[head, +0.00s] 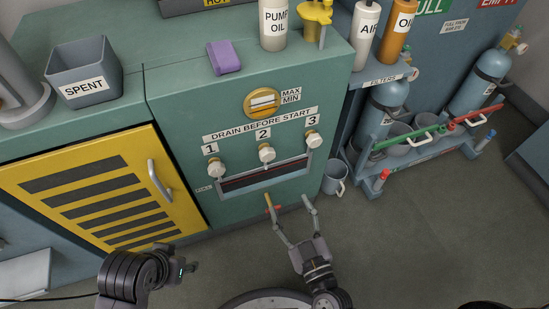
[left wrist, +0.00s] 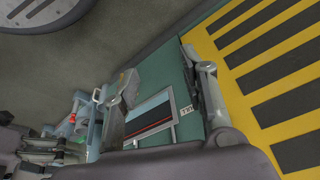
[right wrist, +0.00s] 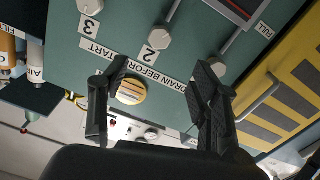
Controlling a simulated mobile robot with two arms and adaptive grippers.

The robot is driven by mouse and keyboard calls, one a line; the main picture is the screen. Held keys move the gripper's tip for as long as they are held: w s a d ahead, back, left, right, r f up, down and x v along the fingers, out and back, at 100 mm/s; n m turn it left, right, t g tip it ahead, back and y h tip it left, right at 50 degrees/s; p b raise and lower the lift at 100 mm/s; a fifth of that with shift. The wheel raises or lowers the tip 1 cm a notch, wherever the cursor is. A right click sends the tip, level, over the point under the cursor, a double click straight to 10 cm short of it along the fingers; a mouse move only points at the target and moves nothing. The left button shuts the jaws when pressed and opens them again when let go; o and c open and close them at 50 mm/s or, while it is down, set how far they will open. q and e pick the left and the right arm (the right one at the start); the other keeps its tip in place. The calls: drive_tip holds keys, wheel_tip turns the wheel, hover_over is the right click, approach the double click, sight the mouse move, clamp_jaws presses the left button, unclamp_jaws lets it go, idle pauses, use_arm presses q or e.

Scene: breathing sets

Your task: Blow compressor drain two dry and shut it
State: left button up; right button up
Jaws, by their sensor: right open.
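Drain two is the white knob (head: 266,153) under the label 2, in the middle of a row of three on the green compressor front (head: 170,110). It also shows upside down in the right wrist view (right wrist: 160,37). Whether it is open or shut cannot be told. Below it is a recessed slot with a dark red strip (head: 262,178). My right gripper (head: 288,204) is open and empty, apart from the knob, below and in front of it in the head view. My left gripper (left wrist: 164,95) has its fingers apart with nothing seen between them.
Drain one (head: 216,168) and drain three (head: 313,138) flank drain two. A round MAX/MIN gauge (head: 262,103) sits above. A yellow slatted door (head: 95,195) is at left. A grey mug (head: 335,177) stands at right, near a rack of blue cylinders (head: 383,110). The floor in front is clear.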

approach(269, 159)
drive_tip(key=b+x, duration=0.2)
drive_tip(key=x, duration=0.7)
drive_tip(key=shift+w, duration=0.25)
use_arm(q)
drive_tip(key=w+d+r+t, duration=0.1)
drive_tip(key=w+t, duration=0.1)
drive_tip(key=w, duration=0.2)
drive_tip(key=w+d+r+t+h, duration=0.1)
drive_tip(key=w+d+r+t, duration=0.1)
drive_tip(key=w, duration=0.3)
drive_tip(key=shift+w+t, duration=0.25)
drive_tip(key=shift+t, duration=0.35)
use_arm(e)
drive_tip(key=shift+w+a, duration=0.25)
drive_tip(key=shift+w, duration=0.35)
drive_tip(key=c, duration=1.2)
drive_tip(key=shift+o, duration=0.2)
use_arm(q)
drive_tip(key=shift+s+f, duration=0.1)
drive_tip(key=shift+s, duration=0.05)
use_arm(e)
drive_tip(key=shift+r, duration=0.1)
